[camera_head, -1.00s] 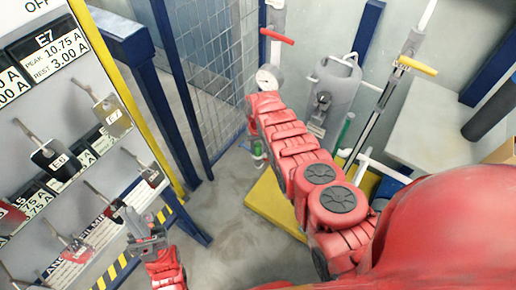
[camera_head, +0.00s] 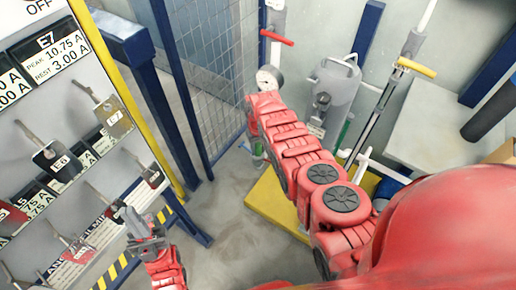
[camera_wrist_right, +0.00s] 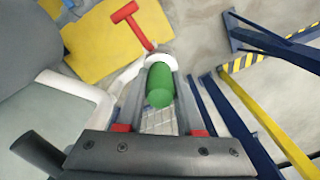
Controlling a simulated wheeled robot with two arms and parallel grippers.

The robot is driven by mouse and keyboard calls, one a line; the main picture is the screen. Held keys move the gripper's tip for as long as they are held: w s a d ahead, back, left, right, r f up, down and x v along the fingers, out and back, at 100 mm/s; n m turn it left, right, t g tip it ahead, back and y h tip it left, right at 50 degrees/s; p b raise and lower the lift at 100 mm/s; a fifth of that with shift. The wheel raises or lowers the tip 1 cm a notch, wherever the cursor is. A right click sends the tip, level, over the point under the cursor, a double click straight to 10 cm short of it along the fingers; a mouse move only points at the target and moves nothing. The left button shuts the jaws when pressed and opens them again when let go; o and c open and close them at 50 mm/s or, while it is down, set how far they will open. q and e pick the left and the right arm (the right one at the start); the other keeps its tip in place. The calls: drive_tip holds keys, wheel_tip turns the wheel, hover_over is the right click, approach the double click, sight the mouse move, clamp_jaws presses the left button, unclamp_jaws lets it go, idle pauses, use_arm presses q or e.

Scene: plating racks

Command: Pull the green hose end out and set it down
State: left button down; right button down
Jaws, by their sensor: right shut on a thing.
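The green hose end (camera_wrist_right: 160,85) is a short green cylinder with a white collar at its far end. In the right wrist view it lies between the two fingers of my right gripper (camera_wrist_right: 158,100), which is shut on it. In the head view my red right arm hides most of that gripper; a small green bit (camera_head: 257,149) shows beside the arm's end, above the floor. My left gripper (camera_head: 140,222) is at the lower left, in front of the tag panel and away from the hose; its jaw gap is unclear.
A red T-handle valve (camera_wrist_right: 130,18) is near the hose end. A mesh fence (camera_head: 212,80) is at the back. Grey floor (camera_head: 225,200) is open left of the platform.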

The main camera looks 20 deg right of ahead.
sight(258, 145)
drive_tip(key=shift+r+n, duration=0.15)
drive_tip(key=shift+n, duration=0.45)
drive_tip(key=shift+r, duration=0.15)
drive_tip(key=shift+r+p, duration=2.3)
drive_tip(key=shift+p, duration=0.15)
